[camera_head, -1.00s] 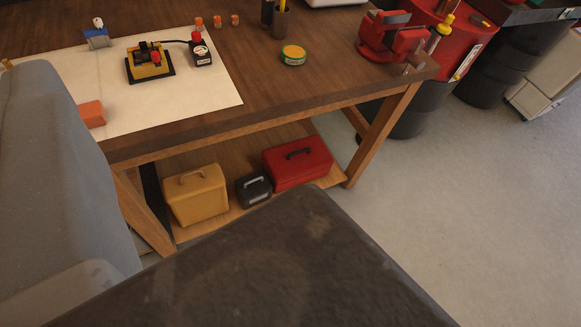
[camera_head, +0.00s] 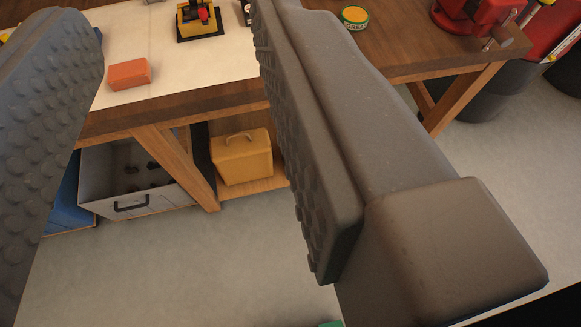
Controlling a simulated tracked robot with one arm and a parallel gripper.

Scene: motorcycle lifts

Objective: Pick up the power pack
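No object is clearly marked as the power pack, and I cannot tell which one it is. A yellow and black device (camera_head: 196,18) with a red part sits on the pale sheet on the workbench, near the top edge of the view. A yellow case with a handle (camera_head: 241,158) stands on the lower shelf. My gripper (camera_head: 172,35) is open and empty, its two textured grey fingers wide apart at left and centre. The right finger hides part of the bench and the shelf to the right of the yellow case.
An orange block (camera_head: 128,74) lies on the pale sheet (camera_head: 112,28), between my fingers in the picture. A round green and yellow tin (camera_head: 354,18) and a red vise (camera_head: 478,14) are on the workbench (camera_head: 410,45). A grey bin (camera_head: 125,205) stands beneath.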

